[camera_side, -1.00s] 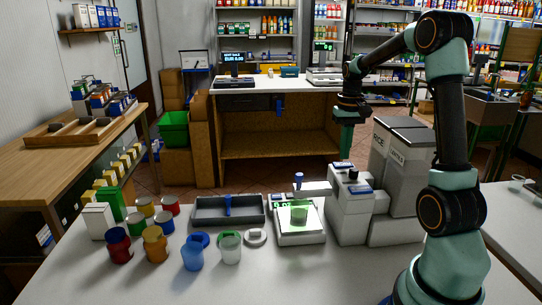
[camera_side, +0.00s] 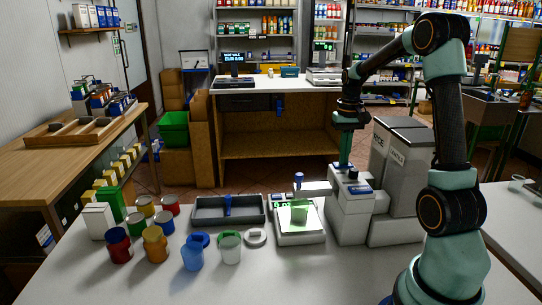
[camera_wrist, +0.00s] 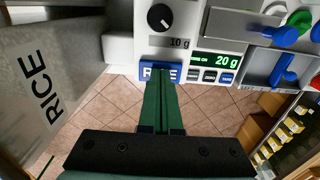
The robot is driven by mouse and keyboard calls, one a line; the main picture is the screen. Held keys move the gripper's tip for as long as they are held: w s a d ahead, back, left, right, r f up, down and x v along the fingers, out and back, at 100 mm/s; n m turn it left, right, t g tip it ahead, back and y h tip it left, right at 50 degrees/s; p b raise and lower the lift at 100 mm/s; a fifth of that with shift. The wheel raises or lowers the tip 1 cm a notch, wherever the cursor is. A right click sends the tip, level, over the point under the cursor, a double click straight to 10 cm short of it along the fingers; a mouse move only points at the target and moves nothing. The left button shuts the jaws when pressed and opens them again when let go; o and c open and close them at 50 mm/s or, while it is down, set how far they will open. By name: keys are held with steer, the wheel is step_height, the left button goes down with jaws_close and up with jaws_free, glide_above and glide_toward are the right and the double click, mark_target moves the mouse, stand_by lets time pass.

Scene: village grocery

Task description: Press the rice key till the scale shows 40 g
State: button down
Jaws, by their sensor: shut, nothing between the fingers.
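The blue rice key (camera_wrist: 146,69) is on the front of the pale dispenser (camera_side: 347,222). My gripper (camera_side: 344,164) is shut and empty, pointing down at the key; in the wrist view its green fingertips (camera_wrist: 161,78) overlap the key's label. I cannot tell whether they touch or press it. A black dial (camera_wrist: 160,18) above the key has a 10 g label (camera_wrist: 179,43).
A grey bin marked RICE (camera_wrist: 40,80) stands beside a second bin (camera_side: 404,160) behind the dispenser. A grey tray (camera_side: 205,211), blue cup (camera_side: 192,256), clear cup (camera_side: 230,250) and several jars stand to the left.

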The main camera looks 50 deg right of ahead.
steer(key=shift+r, duration=1.05)
steer(key=shift+r, duration=0.1)
stand_by(0.8)
steer(key=shift+r, duration=2.3)
steer(key=s+a+n+t, duration=0.3)
steer(key=a+n, duration=0.6)
steer(key=a, duration=1.9)
steer(key=t, duration=0.2)
steer(key=shift+s+a+r+t, duration=0.15)
steer(key=shift+a+r+t, duration=0.15)
steer(key=shift+r, duration=0.1)
steer(key=shift+d, duration=0.15)
